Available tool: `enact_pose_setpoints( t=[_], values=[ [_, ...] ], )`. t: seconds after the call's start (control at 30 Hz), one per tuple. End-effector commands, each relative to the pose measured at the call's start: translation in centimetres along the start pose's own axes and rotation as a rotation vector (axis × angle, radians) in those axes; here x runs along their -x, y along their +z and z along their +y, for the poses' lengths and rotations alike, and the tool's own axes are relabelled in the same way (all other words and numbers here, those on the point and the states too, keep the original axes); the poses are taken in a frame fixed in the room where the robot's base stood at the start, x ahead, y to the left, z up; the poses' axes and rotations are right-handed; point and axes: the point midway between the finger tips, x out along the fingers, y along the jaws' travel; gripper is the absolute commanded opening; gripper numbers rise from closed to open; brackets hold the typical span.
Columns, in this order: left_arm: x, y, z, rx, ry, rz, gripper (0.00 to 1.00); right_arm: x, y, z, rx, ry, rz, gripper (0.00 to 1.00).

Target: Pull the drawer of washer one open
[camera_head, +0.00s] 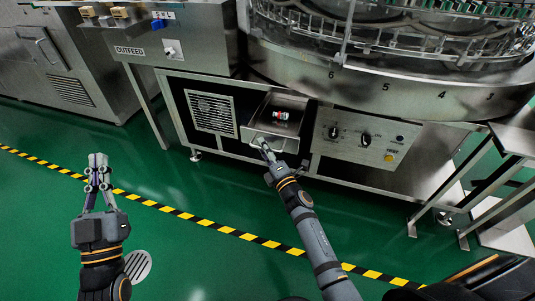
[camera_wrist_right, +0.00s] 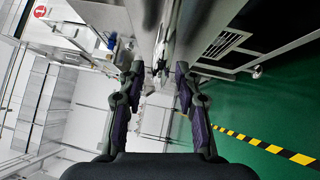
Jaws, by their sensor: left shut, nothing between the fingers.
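The drawer (camera_head: 284,103) is a metal tray in the machine's lower front panel. It stands pulled out, with its inside showing and a small red and white item (camera_head: 281,115) in it. My right gripper (camera_head: 264,147) is at the drawer's front edge, by the handle. In the right wrist view my right gripper (camera_wrist_right: 160,72) has its fingers apart, with a narrow grey metal part between or just beyond the tips. Whether they touch it is unclear. My left gripper (camera_head: 98,160) is shut and empty over the floor at the left, away from the machine.
A vented panel (camera_head: 211,112) is left of the drawer and a control panel (camera_head: 365,137) with knobs is right of it. The round carousel (camera_head: 390,80) stands above. An outfeed unit (camera_head: 140,45) is at upper left. The green floor in front is clear, with striped tape (camera_head: 190,217).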

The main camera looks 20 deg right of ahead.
Motion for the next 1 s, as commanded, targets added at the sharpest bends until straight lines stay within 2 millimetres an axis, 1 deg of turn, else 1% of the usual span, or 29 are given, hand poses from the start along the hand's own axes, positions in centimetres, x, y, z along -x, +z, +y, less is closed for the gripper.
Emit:
enact_pose_setpoints(
  t=[0.07,0.17,0.3,0.4,0.5,0.6,0.67,1.0],
  values=[
    [0.0,0.0,0.0,0.000,0.000,0.000,0.00,1.1,0.0,-0.2,0.000,-0.003,0.000,0.34],
    [0.0,0.0,0.0,0.000,0.000,0.000,0.00,3.4,0.0,-0.2,0.000,-0.005,0.000,0.34],
    [0.0,0.0,0.0,0.000,0.000,0.000,0.00,6.9,0.0,-0.1,0.000,-0.005,0.001,0.34],
    [0.0,0.0,0.0,0.000,0.000,0.000,0.00,9.1,0.0,-0.2,0.000,-0.004,0.001,0.34],
    [0.0,0.0,0.0,0.000,0.000,0.000,0.00,10.6,0.0,-0.1,-0.001,-0.004,0.001,0.34],
    [0.0,0.0,0.0,0.000,0.000,0.000,0.00,11.4,0.0,-0.1,0.000,-0.002,0.001,0.34],
    [0.0,0.0,0.0,0.000,0.000,0.000,0.00,11.7,0.0,-0.1,0.001,-0.001,0.001,0.34],
    [0.0,0.0,0.0,0.000,0.000,0.001,0.00,11.7,0.0,-0.1,0.000,-0.001,0.000,0.34]
  ],
)
